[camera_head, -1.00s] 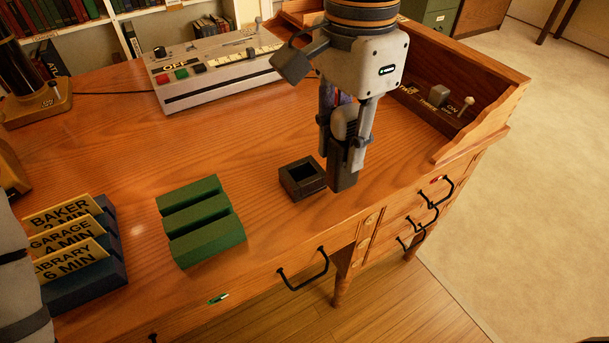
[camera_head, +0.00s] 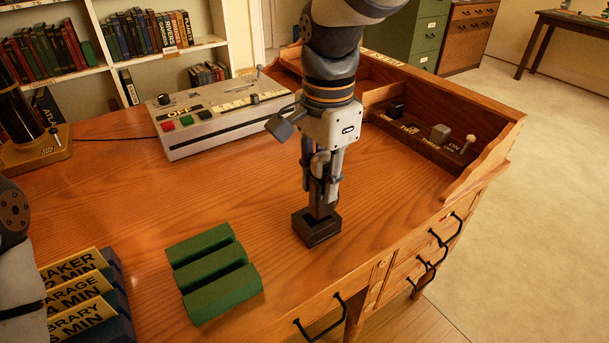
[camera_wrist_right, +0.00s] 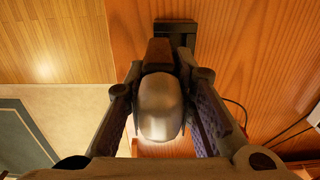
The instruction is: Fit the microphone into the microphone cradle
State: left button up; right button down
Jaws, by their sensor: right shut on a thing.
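The microphone has a rounded silver-grey head (camera_wrist_right: 161,105) and a dark, square-sided body (camera_head: 319,203). My right gripper (camera_head: 321,172) is shut on it and holds it upright; in the right wrist view the fingers flank the head. The microphone cradle (camera_head: 318,236) is a small dark square block with a socket, standing on the desk. In the head view the microphone's lower end overlaps the cradle's opening. I cannot tell whether the lower end is inside the socket. My left gripper is out of view.
A green slotted block (camera_head: 215,273) and a blue holder with yellow cards (camera_head: 80,295) stand left of the cradle. A grey control box (camera_head: 215,122) is behind. A raised wooden ledge (camera_head: 480,165) borders the right. The desk around the cradle is mostly clear.

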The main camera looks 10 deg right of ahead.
aim_at(317, 197)
jog(key=shift+w+a+f, duration=0.1)
jog(key=shift+w+f, duration=0.3)
jog(key=shift+f, duration=0.25)
jog(key=shift+w+f, duration=0.4)
jog(key=shift+f, duration=0.2)
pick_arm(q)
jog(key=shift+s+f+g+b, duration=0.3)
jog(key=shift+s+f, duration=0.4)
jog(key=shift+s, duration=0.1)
pick_arm(e)
jog(key=shift+w+f, duration=0.2)
jog(key=shift+f, duration=0.7)
jog(key=shift+w+f, duration=0.15)
jog(key=shift+f, duration=0.7)
jog(key=shift+f, duration=0.15)
jog(key=c, duration=1.4)
grip_release()
jog(key=shift+o, duration=0.2)
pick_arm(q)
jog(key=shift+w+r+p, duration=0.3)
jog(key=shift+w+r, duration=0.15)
pick_arm(e)
notch_tip(317, 197, up, 12)
jog(key=shift+r, duration=0.2)
